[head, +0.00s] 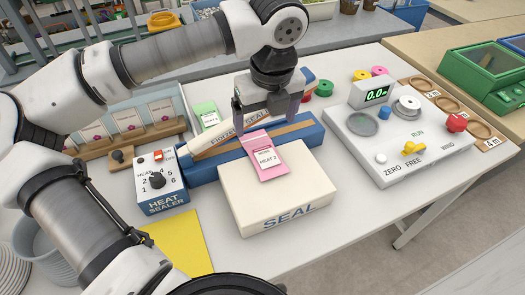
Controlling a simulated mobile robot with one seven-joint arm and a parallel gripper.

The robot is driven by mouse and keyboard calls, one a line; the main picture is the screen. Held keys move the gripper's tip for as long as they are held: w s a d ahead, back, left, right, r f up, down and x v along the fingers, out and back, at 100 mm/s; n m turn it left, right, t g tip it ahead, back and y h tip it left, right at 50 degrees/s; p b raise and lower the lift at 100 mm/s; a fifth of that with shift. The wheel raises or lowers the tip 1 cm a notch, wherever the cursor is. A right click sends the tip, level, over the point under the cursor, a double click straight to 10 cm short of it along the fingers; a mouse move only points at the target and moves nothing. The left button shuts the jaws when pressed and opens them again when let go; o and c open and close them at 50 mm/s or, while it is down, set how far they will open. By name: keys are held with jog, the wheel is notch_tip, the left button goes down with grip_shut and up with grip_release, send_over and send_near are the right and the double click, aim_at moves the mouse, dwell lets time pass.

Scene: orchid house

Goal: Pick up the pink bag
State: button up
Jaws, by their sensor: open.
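The pink bag (265,160) carries a white label reading "HEAT 2". It lies on the cream block marked SEAL (277,197), and its far end reaches the heat sealer's blue base (205,168). My gripper (268,122) is open above the far end of the bag, fingers pointing down, one to each side. I cannot tell whether the fingers touch the bag. The sealer's long bar (215,137) is partly hidden behind my gripper.
The heat sealer control box (160,186) stands left, with a yellow sheet (180,242) in front. A green bag (207,115) lies behind the bar. A white winding device (395,142) with knobs stands right. The table's front right is clear.

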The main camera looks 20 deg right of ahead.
send_over(262, 150)
jog(key=s, duration=0.1)
jog(key=f, duration=0.4)
jog(key=shift+s+f+p, duration=0.2)
jog(key=shift+f+p, duration=0.1)
jog(key=shift+f, duration=0.1)
jog(key=shift+w+f+p, duration=0.25)
jog(key=shift+f+p, duration=0.35)
jog(key=shift+f, duration=0.75)
jog(key=shift+w+f+p, duration=0.2)
jog(key=shift+f+p, duration=0.4)
jog(key=shift+f, duration=0.75)
jog(key=shift+c, duration=0.3)
jog(key=c, duration=1)
jog(key=shift+w+r, duration=0.1)
jog(key=shift+r, duration=0.15)
